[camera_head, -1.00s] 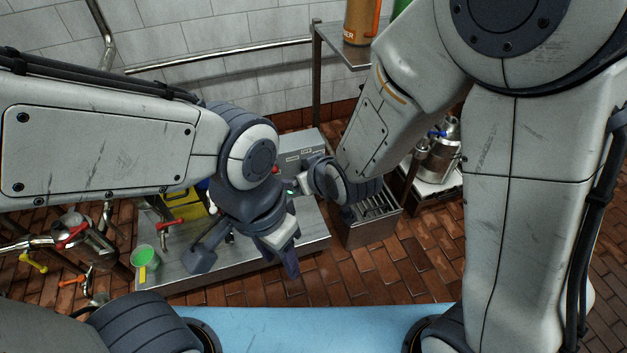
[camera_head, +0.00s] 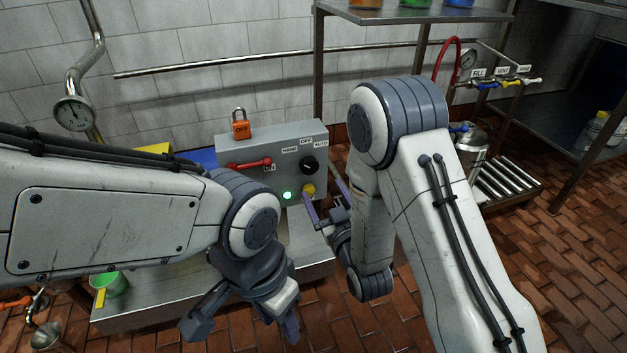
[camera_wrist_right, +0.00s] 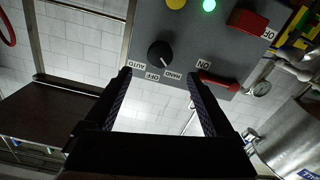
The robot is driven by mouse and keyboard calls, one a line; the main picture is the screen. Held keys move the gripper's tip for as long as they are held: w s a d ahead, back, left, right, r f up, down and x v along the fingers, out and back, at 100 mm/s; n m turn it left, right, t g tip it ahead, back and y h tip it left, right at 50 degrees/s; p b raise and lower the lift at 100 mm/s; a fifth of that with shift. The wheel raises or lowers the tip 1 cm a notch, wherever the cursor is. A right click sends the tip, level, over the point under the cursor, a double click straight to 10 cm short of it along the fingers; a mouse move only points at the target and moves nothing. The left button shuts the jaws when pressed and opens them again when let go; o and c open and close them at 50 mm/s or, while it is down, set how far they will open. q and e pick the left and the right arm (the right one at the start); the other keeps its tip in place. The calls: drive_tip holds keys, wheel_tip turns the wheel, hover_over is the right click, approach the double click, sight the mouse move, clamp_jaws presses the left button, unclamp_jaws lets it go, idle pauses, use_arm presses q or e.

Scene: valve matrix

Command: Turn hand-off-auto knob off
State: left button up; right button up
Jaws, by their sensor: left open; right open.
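The grey control box (camera_head: 225,145) stands on a low metal bench. Its black hand-off-auto knob (camera_head: 309,165) sits under the HAND, OFF and AUTO labels. In the right wrist view the knob (camera_wrist_right: 160,54) is seen upside down, and its white mark appears to point toward HAND. My right gripper (camera_head: 326,197) is open and empty, in front of the box's right side. In the wrist view its fingertips (camera_wrist_right: 158,78) are spread, with the knob just beyond the gap and apart from them. My left gripper (camera_head: 243,330) is open and empty, low in front of the bench.
A red lever (camera_head: 250,163) by the ON label, a green light (camera_head: 287,195) and a yellow button (camera_head: 307,188) are on the same box. An orange padlock (camera_head: 240,130) is on its top. A green bucket (camera_head: 112,284) stands at left. A metal shelf (camera_head: 420,14) is behind.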

sight(311, 169)
use_arm(q)
wheel_tip(311, 169, down, 3)
drive_tip(key=shift+r+b, duration=0.1)
drive_tip(key=shift+b, duration=0.8)
use_arm(e)
drive_tip(key=x, duration=0.8)
drive_tip(key=shift+w+a, duration=0.1)
drive_tip(key=shift+w, duration=0.25)
drive_tip(key=c, duration=1.4)
drive_tip(key=shift+f, duration=0.1)
drive_tip(key=m, duration=0.4)
drive_tip(key=shift+m+b, duration=0.3)
use_arm(q)
drive_tip(key=shift+f, duration=0.55)
use_arm(e)
drive_tip(key=shift+m, duration=2.6)
